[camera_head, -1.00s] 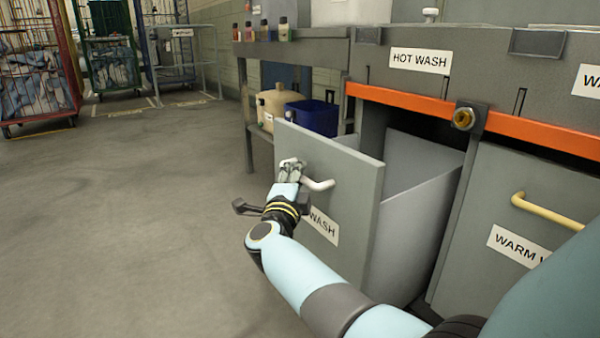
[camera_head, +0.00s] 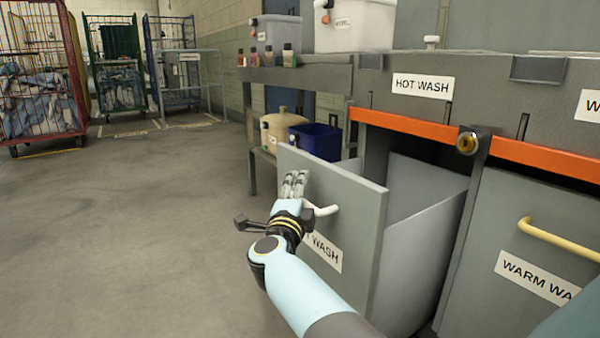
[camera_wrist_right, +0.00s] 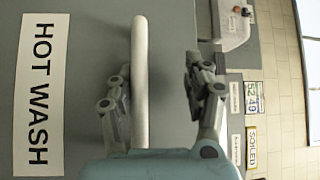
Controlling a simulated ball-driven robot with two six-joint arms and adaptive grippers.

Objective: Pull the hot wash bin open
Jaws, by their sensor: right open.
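The hot wash bin (camera_head: 340,225) is a grey drawer-like bin under the orange rail, and it stands pulled well out from its bay. Its white bar handle (camera_head: 325,210) is on the front panel above a partly covered label. My right gripper (camera_head: 295,184) is at this handle. In the right wrist view the white handle (camera_wrist_right: 140,85) lies between the two fingers of my right gripper (camera_wrist_right: 160,90), close to the left finger. A clear gap separates it from the right finger, so the gripper is open. My left gripper is not in view.
The warm wash bin (camera_head: 515,240) with a yellow handle (camera_head: 555,240) is closed to the right. A side table (camera_head: 300,75) with bottles stands behind the bin. A blue tub (camera_head: 316,141) sits below it. The floor (camera_head: 130,240) to the left is clear.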

